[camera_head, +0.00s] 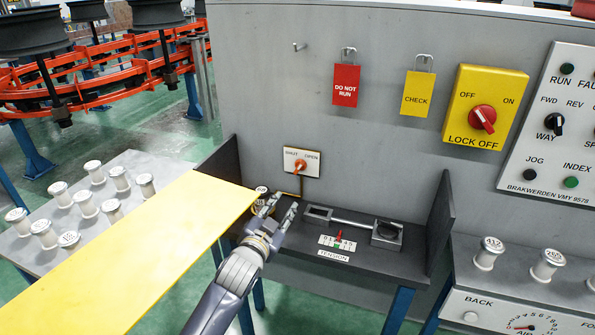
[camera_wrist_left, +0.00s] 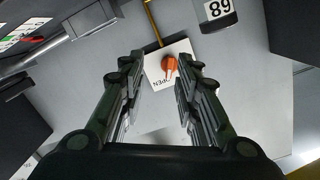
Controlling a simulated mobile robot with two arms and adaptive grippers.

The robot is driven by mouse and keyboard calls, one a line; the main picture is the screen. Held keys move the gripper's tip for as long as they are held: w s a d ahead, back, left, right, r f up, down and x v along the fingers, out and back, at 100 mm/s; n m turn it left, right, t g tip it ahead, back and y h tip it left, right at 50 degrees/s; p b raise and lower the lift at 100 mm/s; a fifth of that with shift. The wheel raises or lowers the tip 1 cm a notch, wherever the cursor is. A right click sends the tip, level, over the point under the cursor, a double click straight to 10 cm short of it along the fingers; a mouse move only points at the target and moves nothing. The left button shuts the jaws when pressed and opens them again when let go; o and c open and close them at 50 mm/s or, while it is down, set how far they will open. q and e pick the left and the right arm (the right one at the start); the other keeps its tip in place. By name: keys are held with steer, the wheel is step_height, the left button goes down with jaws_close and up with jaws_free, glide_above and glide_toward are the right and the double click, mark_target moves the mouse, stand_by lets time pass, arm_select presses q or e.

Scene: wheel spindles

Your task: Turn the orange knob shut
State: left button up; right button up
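The orange knob (camera_head: 300,166) sits on a small white plate (camera_head: 312,157) on the grey machine wall. My left gripper (camera_head: 278,200) is below and left of the knob in the head view, over the dark shelf. In the left wrist view the orange knob (camera_wrist_left: 169,66) shows ahead, between the two spread fingers (camera_wrist_left: 160,88), with a gap on both sides. The gripper is open, empty and apart from the knob. My right gripper is not in view.
A dark shelf with side walls (camera_head: 440,225) holds a metal device (camera_head: 355,225) and a TENSION scale (camera_head: 337,247). A numbered spool (camera_wrist_left: 215,12) stands close to the knob plate. A yellow panel (camera_head: 130,250) lies left of my arm. Tags and a lock-off switch (camera_head: 484,118) are higher up.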

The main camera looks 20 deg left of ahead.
mark_target(299, 168)
arm_select(q)
steer(key=shift+m+t, duration=0.4)
steer(key=shift+t, duration=0.3)
steer(key=w+r, duration=0.1)
steer(key=w, duration=0.3)
steer(key=w+r, duration=0.1)
steer(key=w, duration=0.4)
steer(key=w+r, duration=0.1)
steer(key=w, duration=0.3)
steer(key=shift+w+d+r, duration=0.15)
steer(key=shift+d+r, duration=0.05)
steer(key=shift+r, duration=0.05)
jaws_close()
